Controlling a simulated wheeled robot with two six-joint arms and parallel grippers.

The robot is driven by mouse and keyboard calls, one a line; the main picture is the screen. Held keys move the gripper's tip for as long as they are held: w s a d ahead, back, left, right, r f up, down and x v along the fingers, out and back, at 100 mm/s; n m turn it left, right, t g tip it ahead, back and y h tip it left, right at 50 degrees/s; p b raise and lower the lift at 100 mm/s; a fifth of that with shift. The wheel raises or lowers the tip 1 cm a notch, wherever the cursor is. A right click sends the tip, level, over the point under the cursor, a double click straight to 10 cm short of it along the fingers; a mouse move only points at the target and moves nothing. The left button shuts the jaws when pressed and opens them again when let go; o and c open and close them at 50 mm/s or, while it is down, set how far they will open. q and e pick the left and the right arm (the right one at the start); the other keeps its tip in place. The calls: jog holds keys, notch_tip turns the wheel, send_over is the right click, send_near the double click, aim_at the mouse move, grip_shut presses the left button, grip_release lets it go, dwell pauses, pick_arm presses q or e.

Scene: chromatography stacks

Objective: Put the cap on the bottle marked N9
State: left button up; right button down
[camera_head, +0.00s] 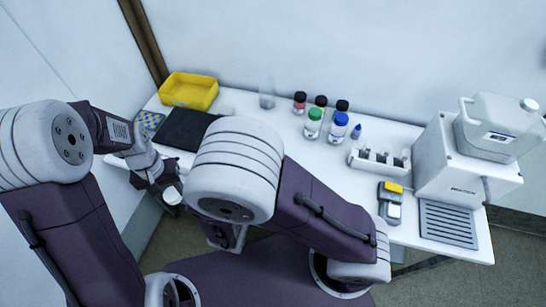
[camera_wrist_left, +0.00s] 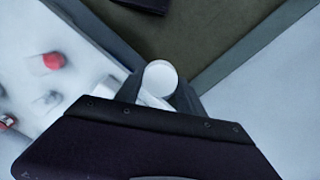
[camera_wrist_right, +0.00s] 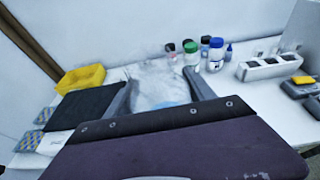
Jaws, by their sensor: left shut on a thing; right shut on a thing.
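My left gripper (camera_head: 165,186) is shut on a white round cap (camera_head: 172,195), held beyond the table's front left edge. The white cap (camera_wrist_left: 160,76) also shows in the left wrist view between the fingertips. My right gripper (camera_wrist_right: 162,92) is shut on a clear, see-through bottle-like thing (camera_wrist_right: 160,82), seen in the right wrist view. Its marking cannot be read, and its lower part is hidden by the gripper body. In the head view my right arm hides most of that gripper and what it holds. I cannot read N9 on anything.
Capped bottles with green (camera_head: 313,122), blue (camera_head: 338,127), red and black caps stand at the table's back. A yellow bin (camera_head: 188,91) and black mat (camera_head: 186,128) lie left. A white rack (camera_head: 378,163) and a machine (camera_head: 450,165) with a jug stand right.

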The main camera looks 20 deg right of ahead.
pick_arm(q)
jog(key=shift+s, duration=0.1)
dwell(0.3)
jog(key=shift+s+r+n, duration=0.15)
jog(key=shift+s, duration=0.35)
jog(key=shift+s+r+n, duration=0.15)
jog(key=shift+s, duration=0.35)
jog(key=r, duration=0.2)
jog(key=w+r, duration=0.1)
jog(key=shift+d+r+n, duration=0.25)
jog(key=shift+r+n, duration=0.05)
jog(key=w+d+r+m, duration=0.1)
jog(key=d+r+m, duration=0.4)
jog(key=d+r, duration=1.35)
jog(key=s+d+r+m, duration=0.1)
jog(key=s+d, duration=0.2)
jog(key=d, duration=0.3)
jog(key=shift+d+m, duration=0.3)
jog(key=shift+m, duration=0.1)
jog(key=shift+r, duration=0.1)
